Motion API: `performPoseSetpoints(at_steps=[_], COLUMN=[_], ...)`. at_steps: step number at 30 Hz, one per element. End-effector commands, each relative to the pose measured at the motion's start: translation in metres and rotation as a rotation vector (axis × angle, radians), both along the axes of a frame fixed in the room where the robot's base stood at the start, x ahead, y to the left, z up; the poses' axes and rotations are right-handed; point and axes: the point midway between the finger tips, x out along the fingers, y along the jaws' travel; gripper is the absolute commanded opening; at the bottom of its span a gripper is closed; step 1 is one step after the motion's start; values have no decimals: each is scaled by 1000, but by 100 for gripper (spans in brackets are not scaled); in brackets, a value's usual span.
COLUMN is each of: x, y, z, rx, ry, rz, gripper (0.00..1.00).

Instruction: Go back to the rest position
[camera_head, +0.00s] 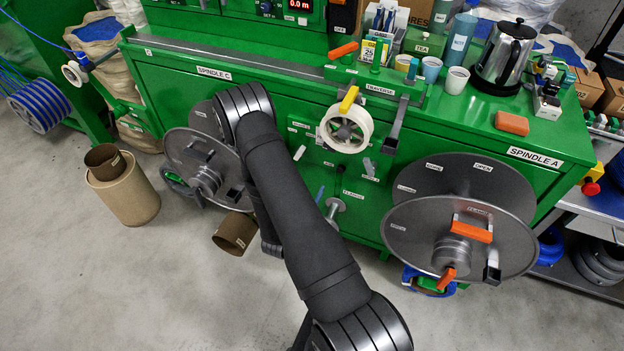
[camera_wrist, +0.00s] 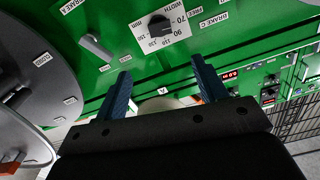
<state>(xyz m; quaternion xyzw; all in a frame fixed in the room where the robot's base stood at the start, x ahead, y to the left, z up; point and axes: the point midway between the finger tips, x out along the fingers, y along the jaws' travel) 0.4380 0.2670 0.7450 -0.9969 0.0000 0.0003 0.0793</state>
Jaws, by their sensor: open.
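My gripper (camera_wrist: 163,85) shows in the wrist view with its two blue fingers wide apart and nothing between them. It faces the green machine panel, near a black width knob (camera_wrist: 159,26) and a grey lever (camera_wrist: 95,46). A pale round thing is partly hidden behind the gripper body. In the head view my dark arm rises from the bottom edge in front of the green machine (camera_head: 290,110); the gripper itself is hidden behind the arm there.
Large grey spindle discs stand at right (camera_head: 460,235) and left (camera_head: 200,165) of the machine. A white tape roll (camera_head: 346,128) hangs at the middle. Cups and a kettle (camera_head: 504,55) stand on the machine top.

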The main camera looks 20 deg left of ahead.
Motion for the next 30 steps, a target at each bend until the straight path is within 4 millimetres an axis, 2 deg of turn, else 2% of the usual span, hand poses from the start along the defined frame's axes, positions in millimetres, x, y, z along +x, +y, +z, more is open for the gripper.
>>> performPoseSetpoints(at_steps=[11, 16, 20, 30], x=[-2, 7, 25, 93], y=[0, 0, -1, -1], z=[0, 0, 0, 1], rx=[0, 1, 3, 4], ry=[-1, -2, -2, -3], rz=[0, -2, -3, -4], gripper=[65, 65, 65, 65])
